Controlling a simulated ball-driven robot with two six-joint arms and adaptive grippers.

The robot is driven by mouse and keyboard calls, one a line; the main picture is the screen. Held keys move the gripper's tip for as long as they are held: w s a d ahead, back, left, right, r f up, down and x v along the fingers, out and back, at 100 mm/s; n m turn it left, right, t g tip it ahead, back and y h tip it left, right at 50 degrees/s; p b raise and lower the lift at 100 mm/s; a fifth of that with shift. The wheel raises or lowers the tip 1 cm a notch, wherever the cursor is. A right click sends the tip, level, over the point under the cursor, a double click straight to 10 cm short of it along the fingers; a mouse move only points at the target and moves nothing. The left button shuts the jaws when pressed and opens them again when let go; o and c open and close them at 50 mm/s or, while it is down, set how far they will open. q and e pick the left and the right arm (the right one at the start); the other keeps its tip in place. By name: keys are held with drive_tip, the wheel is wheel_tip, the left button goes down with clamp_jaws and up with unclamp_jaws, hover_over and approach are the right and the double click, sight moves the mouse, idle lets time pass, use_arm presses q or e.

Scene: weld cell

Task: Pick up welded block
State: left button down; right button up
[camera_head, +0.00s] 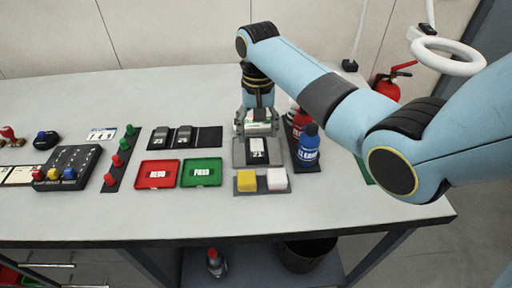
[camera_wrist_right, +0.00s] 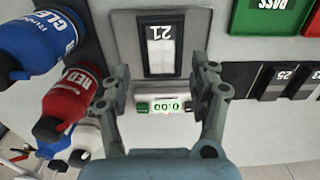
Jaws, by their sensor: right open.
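A dark block with a white top and a "21" tag (camera_head: 257,151) lies on a grey plate (camera_head: 239,158) near the middle of the table. In the right wrist view the "21" block (camera_wrist_right: 161,52) lies just beyond my fingertips, between their lines. My right gripper (camera_head: 257,122) is above the back of the plate, behind the block. Its fingers (camera_wrist_right: 164,76) are spread wide with nothing held between them. A small timer display (camera_wrist_right: 158,106) reading 0:00 shows between the fingers. Whether the block is welded I cannot tell. My left gripper is not in view.
Blue (camera_head: 308,147) and red (camera_head: 301,122) bottles stand close right of the plate. Yellow (camera_head: 246,181) and white (camera_head: 276,179) blocks sit in front. Red (camera_head: 158,174) and green PASS (camera_head: 202,172) trays lie left, below a dark strip (camera_head: 210,137) with numbered blocks.

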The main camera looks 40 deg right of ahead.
sight(257, 146)
drive_tip(key=f, duration=0.4)
drive_tip(key=shift+w+f, duration=0.2)
drive_tip(key=shift+f, duration=0.2)
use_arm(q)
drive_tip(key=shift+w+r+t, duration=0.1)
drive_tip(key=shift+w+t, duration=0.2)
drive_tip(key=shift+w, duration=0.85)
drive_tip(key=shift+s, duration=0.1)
use_arm(e)
drive_tip(key=c, duration=0.5)
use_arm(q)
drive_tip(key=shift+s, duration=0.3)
use_arm(e)
clamp_jaws()
